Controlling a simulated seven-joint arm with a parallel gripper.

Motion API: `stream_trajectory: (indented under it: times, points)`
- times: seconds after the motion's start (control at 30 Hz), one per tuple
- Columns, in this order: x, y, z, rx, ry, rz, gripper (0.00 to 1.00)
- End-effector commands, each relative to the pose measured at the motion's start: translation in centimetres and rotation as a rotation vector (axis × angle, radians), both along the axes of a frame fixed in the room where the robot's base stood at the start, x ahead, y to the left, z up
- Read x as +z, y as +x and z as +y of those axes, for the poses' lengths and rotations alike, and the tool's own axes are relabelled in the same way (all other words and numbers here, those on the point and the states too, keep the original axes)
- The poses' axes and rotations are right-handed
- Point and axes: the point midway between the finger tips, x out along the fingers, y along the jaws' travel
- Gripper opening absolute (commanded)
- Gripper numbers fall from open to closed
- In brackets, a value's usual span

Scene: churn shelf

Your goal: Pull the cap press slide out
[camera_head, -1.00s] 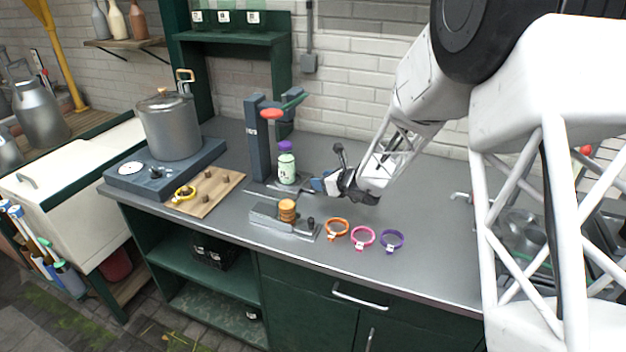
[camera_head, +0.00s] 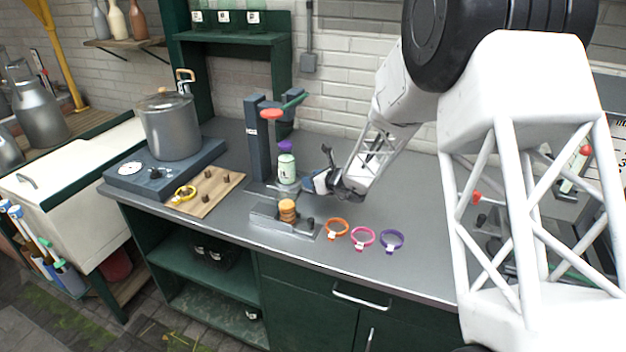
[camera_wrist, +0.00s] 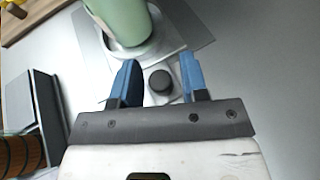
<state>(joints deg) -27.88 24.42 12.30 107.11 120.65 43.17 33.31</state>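The cap press (camera_head: 259,140) is a dark column with a green lever and a red knob. A pale green bottle (camera_head: 286,168) with a purple cap stands at its foot; its lower part shows in the wrist view (camera_wrist: 124,18). Under it is the pale slide plate (camera_wrist: 168,40), with a dark round knob (camera_wrist: 160,81) on its near end. My gripper (camera_head: 313,183) is low, just right of the bottle. In the wrist view its blue fingers (camera_wrist: 158,76) are apart, one on each side of the knob, with visible gaps. Their height against the knob is unclear.
In front stands a grey block fixture (camera_head: 268,219) with a stack of orange-brown discs (camera_head: 287,209). Orange (camera_head: 337,228), pink (camera_head: 362,238) and purple (camera_head: 392,240) rings lie front right. A pegged wooden board (camera_head: 220,188) and a pot (camera_head: 168,125) are left. Counter right of my gripper is clear.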

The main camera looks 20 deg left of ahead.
Motion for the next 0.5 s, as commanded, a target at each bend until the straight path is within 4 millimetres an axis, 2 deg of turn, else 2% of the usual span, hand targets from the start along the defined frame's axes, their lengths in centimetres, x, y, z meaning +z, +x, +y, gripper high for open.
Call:
stream_trajectory:
  times: [0.03,0.2,0.27,0.5]
  points:
    - [0.00,0.00,-0.01,0.000,0.000,0.000,0.33]
    - [0.00,0.00,-0.01,0.000,0.000,0.000,0.07]
    - [0.00,0.00,-0.01,0.000,0.000,0.000,0.00]
    - [0.02,0.01,-0.11,0.000,0.000,0.000,0.00]
